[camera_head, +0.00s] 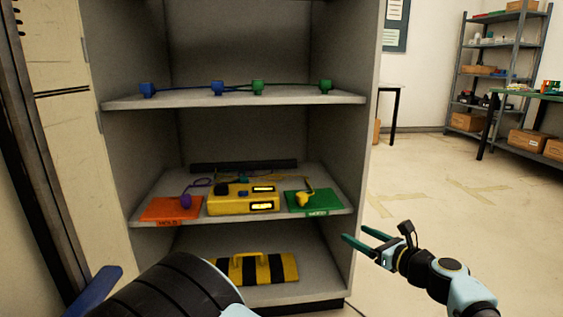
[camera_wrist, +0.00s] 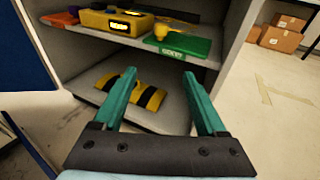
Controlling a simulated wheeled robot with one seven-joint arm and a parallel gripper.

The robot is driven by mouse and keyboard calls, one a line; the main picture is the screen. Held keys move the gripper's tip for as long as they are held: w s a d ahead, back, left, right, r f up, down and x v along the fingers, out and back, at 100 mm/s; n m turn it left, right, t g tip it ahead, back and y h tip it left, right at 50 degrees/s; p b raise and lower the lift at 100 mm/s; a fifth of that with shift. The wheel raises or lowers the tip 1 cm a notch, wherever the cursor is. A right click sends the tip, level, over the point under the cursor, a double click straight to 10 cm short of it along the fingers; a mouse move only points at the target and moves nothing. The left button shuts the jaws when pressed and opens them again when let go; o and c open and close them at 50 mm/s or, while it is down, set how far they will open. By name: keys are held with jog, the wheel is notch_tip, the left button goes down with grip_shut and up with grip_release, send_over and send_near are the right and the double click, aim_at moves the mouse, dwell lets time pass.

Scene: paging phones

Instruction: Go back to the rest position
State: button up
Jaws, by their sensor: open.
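My gripper (camera_head: 361,243) is open and empty, held in front of the cabinet's right side, near its lower shelves. In the wrist view its two green fingers (camera_wrist: 160,92) are apart with nothing between them. The yellow phone unit (camera_head: 243,198) sits on the middle shelf. An orange mat (camera_head: 160,208) with a purple plug (camera_head: 186,201) lies to its left. A green mat (camera_head: 322,203) with a yellow plug (camera_head: 303,199) lies to its right. Blue and green connectors (camera_head: 218,88) with cables stand on the upper shelf.
A yellow and black striped case (camera_head: 263,268) with a handle lies on the bottom shelf. The cabinet's right wall (camera_head: 363,130) stands close to my gripper. Open floor (camera_head: 430,190) lies to the right. A metal rack (camera_head: 487,70) and a green-topped table (camera_head: 520,94) stand farther back.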

jog(key=w+a+f+n+g+y, duration=0.2)
jog(key=a+f+n+g, duration=0.2)
jog(key=a, duration=0.6)
jog(key=s+a+f+n+g+h, duration=0.45)
jog(key=s+a+n+g, duration=0.45)
jog(key=a+n+g, duration=0.3)
jog(key=s+a+r+n+t+h+p, duration=0.1)
jog(key=r+n+p, duration=0.5)
jog(key=r+p, duration=0.9)
jog(key=s+a+r+n+t+h+p, duration=0.1)
jog(key=a+r+n+h+p, duration=0.3)
jog(key=r+p, duration=1.1)
notch_tip(320, 180, up, 17)
jog(key=n+t, duration=0.1)
jog(key=n, duration=0.1)
jog(key=shift+f+n+t+h, duration=0.2)
jog(key=shift+n+t+h, duration=0.1)
jog(key=shift+n+h, duration=0.1)
